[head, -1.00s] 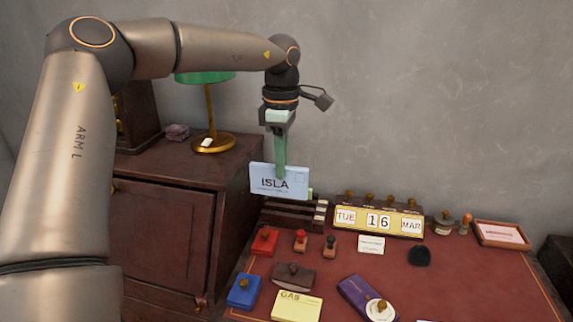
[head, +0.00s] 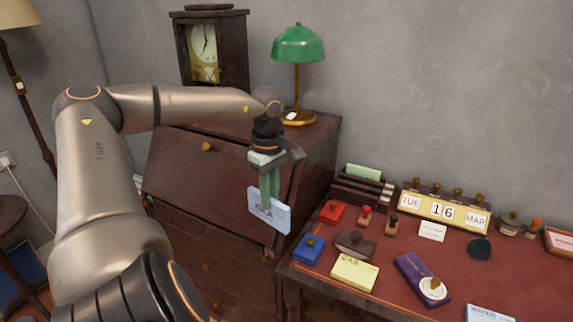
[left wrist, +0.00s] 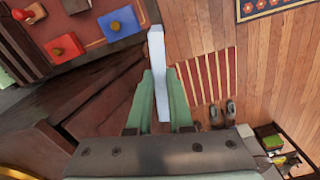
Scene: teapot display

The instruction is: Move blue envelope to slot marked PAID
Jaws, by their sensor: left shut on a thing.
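The light blue envelope (head: 269,214), lettered ISLA, hangs tilted from my left gripper (head: 269,190). The gripper is shut on its upper edge and holds it in front of the dark cabinet, left of the desk. In the left wrist view the envelope (left wrist: 157,60) shows edge-on between the green fingers (left wrist: 160,100). The dark slotted rack (head: 347,194) stands at the desk's back left corner, right of the envelope and apart from it. A green envelope (head: 363,172) sits in its rear part. The rack's slot markings cannot be read. My right gripper is not in view.
The red-topped desk (head: 400,265) carries a blue stamp pad (head: 309,250), a yellow GAS envelope (head: 354,273), several stamps and a calendar (head: 444,211). The slant-front cabinet (head: 205,185) carries a clock (head: 205,48) and a green lamp (head: 298,45).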

